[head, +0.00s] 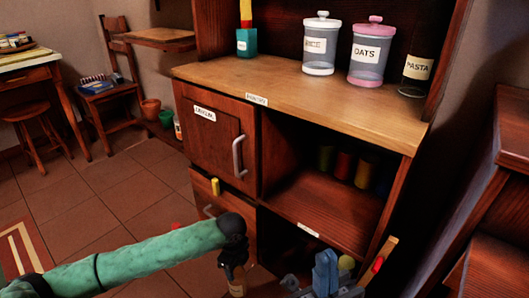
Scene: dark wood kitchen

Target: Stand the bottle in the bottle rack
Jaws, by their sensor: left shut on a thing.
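My left gripper (234,262) hangs from the end of the green arm at the bottom middle, in front of the cabinet's lower drawer. It is shut on a small brownish bottle with a pale label (237,287), which hangs below it, close to upright. The bottle's upper part is hidden by the gripper, and the picture's bottom edge is close beneath it. I cannot make out a bottle rack for certain.
The wooden cabinet (330,95) bears a white-lidded jar (320,45), a pink-lidded OATS jar (370,53) and a PASTA jar (417,68). Its open shelf (325,205) holds coloured jars at the back. A yellow item (215,187) sits by the drawer.

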